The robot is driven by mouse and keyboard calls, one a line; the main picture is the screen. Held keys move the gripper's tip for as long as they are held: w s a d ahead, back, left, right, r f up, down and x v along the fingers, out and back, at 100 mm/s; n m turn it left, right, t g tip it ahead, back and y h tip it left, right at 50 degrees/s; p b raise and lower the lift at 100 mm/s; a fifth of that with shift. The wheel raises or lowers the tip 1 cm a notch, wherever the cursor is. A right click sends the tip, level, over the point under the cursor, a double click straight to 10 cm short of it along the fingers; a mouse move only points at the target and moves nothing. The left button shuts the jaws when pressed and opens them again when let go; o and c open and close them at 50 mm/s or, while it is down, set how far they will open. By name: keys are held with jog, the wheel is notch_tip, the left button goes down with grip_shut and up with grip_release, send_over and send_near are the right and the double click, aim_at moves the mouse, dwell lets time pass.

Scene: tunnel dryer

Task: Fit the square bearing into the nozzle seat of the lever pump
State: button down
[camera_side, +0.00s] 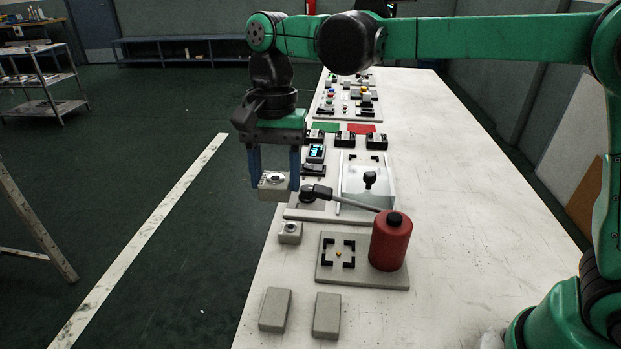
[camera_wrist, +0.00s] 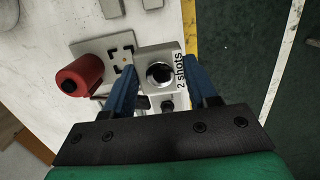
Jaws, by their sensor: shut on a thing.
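My gripper (camera_side: 273,180) is shut on a square bearing (camera_side: 272,193), a pale block with a round dark-centred ring on top. It holds the bearing level, above and left of the bench edge in the side view. In the wrist view, the bearing (camera_wrist: 150,62) sits between the blue fingers (camera_wrist: 164,92), with a "2 shots" label at its right. The lever pump has a red body (camera_side: 390,243) and a grey lever (camera_side: 350,200), on a grey plate (camera_side: 365,278). Black corner brackets around a yellow dot form the seat (camera_side: 338,252); the brackets show in the wrist view (camera_wrist: 122,58). The bearing is apart from this seat.
A smaller block with a round top (camera_side: 290,233) stands near the bench edge below the gripper. Two plain grey blocks (camera_side: 275,310) (camera_side: 327,315) lie at the front. A pale fixture with a black knob (camera_side: 370,180) stands behind the lever. The bench's right side is clear.

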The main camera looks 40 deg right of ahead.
notch_tip(320, 180, up, 4)
jog(key=shift+d+f, duration=0.1)
jog(key=shift+f, duration=0.15)
jog(key=s+d+r, duration=0.2)
jog(key=s+d, duration=0.2)
jog(key=d, duration=0.4)
send_over(339, 256)
jog(key=f, duration=1.6)
jog(key=shift+w+d+f, duration=0.15)
jog(key=shift+w+f, duration=0.05)
jog(key=shift+w, duration=0.05)
jog(key=shift+f, duration=1.9)
jog(key=shift+f, duration=0.15)
jog(key=shift+c, duration=1.2)
grip_release()
